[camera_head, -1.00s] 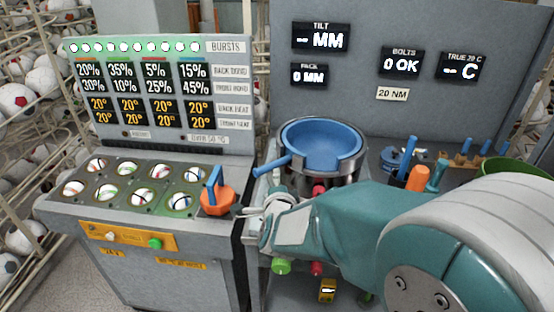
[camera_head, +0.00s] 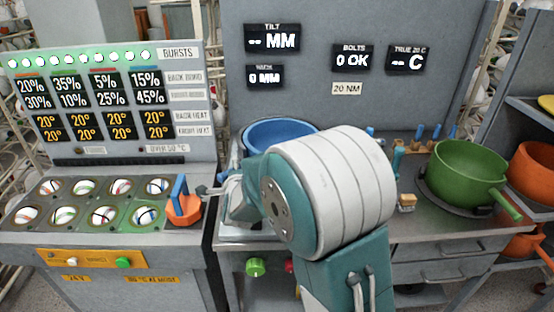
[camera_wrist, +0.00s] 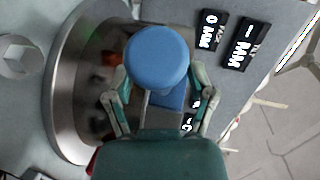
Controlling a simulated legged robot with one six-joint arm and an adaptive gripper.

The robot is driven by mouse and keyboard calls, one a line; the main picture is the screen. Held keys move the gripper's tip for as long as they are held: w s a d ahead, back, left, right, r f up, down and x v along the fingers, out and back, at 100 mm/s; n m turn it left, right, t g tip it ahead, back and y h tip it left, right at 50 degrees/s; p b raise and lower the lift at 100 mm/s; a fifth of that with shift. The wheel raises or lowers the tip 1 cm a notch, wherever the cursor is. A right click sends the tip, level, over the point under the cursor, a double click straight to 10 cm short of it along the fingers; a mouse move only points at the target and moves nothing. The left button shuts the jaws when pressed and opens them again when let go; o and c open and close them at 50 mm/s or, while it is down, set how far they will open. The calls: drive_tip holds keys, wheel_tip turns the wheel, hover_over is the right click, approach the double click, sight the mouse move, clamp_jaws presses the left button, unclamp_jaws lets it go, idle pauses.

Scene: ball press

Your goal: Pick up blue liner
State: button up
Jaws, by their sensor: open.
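The blue liner (camera_head: 270,130) is a round blue bowl at the top of the metal vessel, behind my arm in the head view. Its front and handle are hidden there by my arm. My gripper (camera_head: 212,190) is low on the left of my arm, beside the blue-handled orange tool (camera_head: 183,204). In the wrist view a blue rounded end, apparently the liner's handle (camera_wrist: 157,58), is close to the camera.
The ball tray (camera_head: 95,190) and its control panel stand on the left. A green pot (camera_head: 468,172) is on the right bench, with orange pots (camera_head: 535,165) beyond. The metal vessel's rim (camera_wrist: 62,85) curves close by in the wrist view. An upright display panel stands behind.

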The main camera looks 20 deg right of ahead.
drive_tip(key=shift+w+d, duration=0.2)
drive_tip(key=shift+d, duration=0.6)
drive_tip(key=shift+a, duration=0.3)
drive_tip(key=c, duration=0.9)
drive_tip(key=shift+a, duration=0.35)
clamp_jaws()
drive_tip(key=shift+d, duration=0.25)
wheel_tip(320, 180, up, 18)
drive_tip(key=shift+r, duration=0.1)
